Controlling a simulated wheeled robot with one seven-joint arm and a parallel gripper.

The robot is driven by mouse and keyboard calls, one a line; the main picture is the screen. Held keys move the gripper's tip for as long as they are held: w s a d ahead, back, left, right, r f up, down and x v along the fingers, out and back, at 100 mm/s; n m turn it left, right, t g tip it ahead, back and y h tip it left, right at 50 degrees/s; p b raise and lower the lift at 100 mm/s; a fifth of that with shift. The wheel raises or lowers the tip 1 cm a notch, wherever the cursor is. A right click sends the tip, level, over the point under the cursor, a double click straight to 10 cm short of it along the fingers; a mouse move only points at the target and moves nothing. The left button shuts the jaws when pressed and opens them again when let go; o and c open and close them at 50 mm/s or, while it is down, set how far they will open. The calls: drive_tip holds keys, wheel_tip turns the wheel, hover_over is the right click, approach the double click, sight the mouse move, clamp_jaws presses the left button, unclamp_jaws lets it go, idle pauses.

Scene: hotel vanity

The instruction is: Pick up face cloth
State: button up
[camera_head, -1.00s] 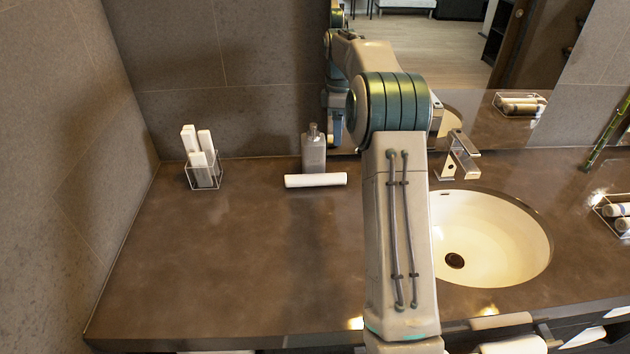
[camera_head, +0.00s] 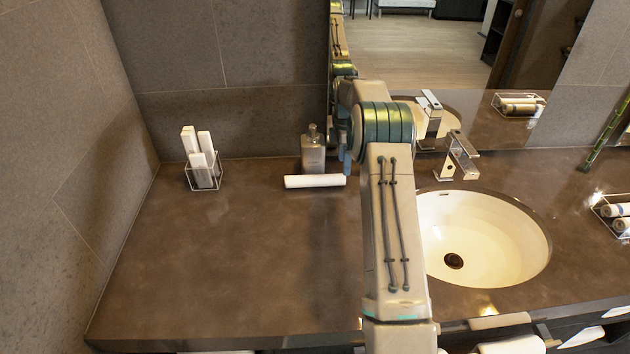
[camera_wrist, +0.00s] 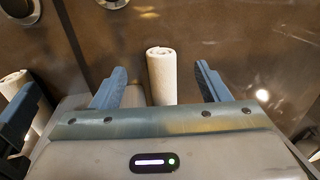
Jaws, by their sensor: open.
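The face cloth (camera_head: 315,181) is a white roll lying on the dark counter in front of the soap dispenser. In the wrist view the rolled cloth (camera_wrist: 161,75) lies between my two blue fingers, with a gap on each side. My gripper (camera_wrist: 160,69) is open and empty. In the head view only a bit of my gripper (camera_head: 346,160) shows, near the right end of the cloth; my arm hides the rest.
A grey soap dispenser (camera_head: 313,148) stands just behind the cloth. The mirror (camera_head: 425,60) is close behind, reflecting my gripper. A clear holder (camera_head: 203,175) with white boxes stands left. The faucet (camera_head: 457,157) and sink (camera_head: 480,235) are right.

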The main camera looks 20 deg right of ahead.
drive_tip(key=f, duration=0.2)
drive_tip(key=s+f+p, duration=0.1)
drive_tip(key=f, duration=0.2)
drive_tip(key=shift+a+p, duration=0.15)
drive_tip(key=shift+p, duration=0.15)
drive_tip(key=shift+c, duration=0.3)
drive_tip(key=c, duration=1.1)
